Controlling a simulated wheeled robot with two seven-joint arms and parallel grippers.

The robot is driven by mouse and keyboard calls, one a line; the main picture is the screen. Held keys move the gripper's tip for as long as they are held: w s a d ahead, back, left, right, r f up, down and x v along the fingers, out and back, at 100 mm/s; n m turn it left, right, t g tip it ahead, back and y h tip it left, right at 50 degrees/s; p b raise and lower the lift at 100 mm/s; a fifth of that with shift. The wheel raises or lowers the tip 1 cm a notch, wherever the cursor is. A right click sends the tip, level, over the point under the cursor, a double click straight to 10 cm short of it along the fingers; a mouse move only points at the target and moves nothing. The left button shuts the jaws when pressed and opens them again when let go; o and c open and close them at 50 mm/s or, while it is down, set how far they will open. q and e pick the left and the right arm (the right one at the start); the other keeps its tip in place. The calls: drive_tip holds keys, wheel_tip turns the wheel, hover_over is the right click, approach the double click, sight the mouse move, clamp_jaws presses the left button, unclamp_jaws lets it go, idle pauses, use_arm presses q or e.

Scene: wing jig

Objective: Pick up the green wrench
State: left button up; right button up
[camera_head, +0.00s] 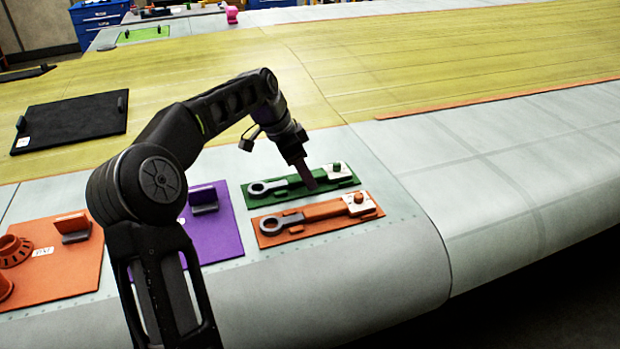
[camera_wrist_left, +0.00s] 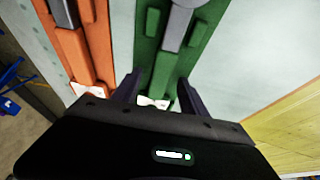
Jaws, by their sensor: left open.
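The green wrench (camera_head: 285,184) lies flat in its green tray (camera_head: 254,201) on the grey wing surface. Its grey ring end points left in the head view. My left gripper (camera_head: 309,182) points down over the wrench's handle part. In the left wrist view the open fingers (camera_wrist_left: 160,90) stand on either side of the green handle (camera_wrist_left: 168,68), with the grey shank (camera_wrist_left: 178,25) beyond. I cannot tell whether the fingers touch it. The gripper hides part of the handle. My right gripper is not in view.
An orange tray (camera_head: 272,240) with an orange wrench (camera_head: 315,213) lies just in front of the green one. A purple tray (camera_head: 219,243) and a larger orange tray (camera_head: 70,275) lie to the left. A black mat (camera_head: 75,122) lies further back. The wing to the right is clear.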

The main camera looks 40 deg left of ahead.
use_arm(q)
drive_tip(key=shift+f, duration=0.1)
idle(0.4)
drive_tip(key=shift+c, duration=0.5)
clamp_jaws()
idle(0.8)
